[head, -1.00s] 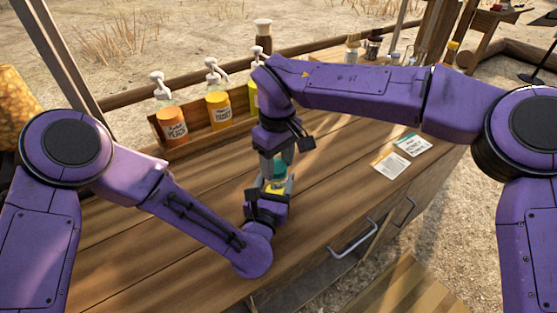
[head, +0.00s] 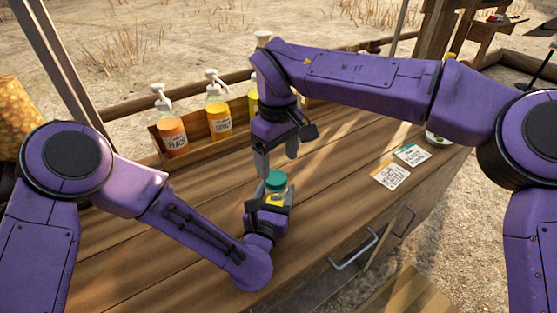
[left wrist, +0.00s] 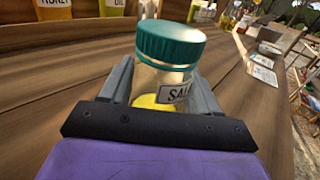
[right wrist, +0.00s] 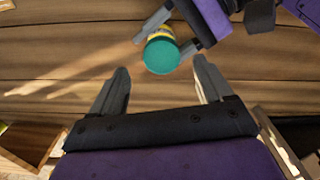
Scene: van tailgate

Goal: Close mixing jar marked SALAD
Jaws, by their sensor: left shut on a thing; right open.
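The SALAD mixing jar (left wrist: 165,78) is clear glass with yellow liquid in the bottom and a label that reads "SAL" before a finger hides the rest. A teal lid (left wrist: 171,42) sits on its mouth; I cannot tell how tight it is. My left gripper (head: 268,205) is shut around the jar body, and the jar stands upright at the counter. The lid also shows in the head view (head: 275,181). My right gripper (head: 277,165) is open and empty, apart from the lid and above it. In the right wrist view the lid (right wrist: 161,55) lies beyond the open fingers.
A wooden rack at the back holds pump bottles, among them PEACH (head: 172,135) and an orange one (head: 219,118). The counter (head: 330,190) between is clear.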

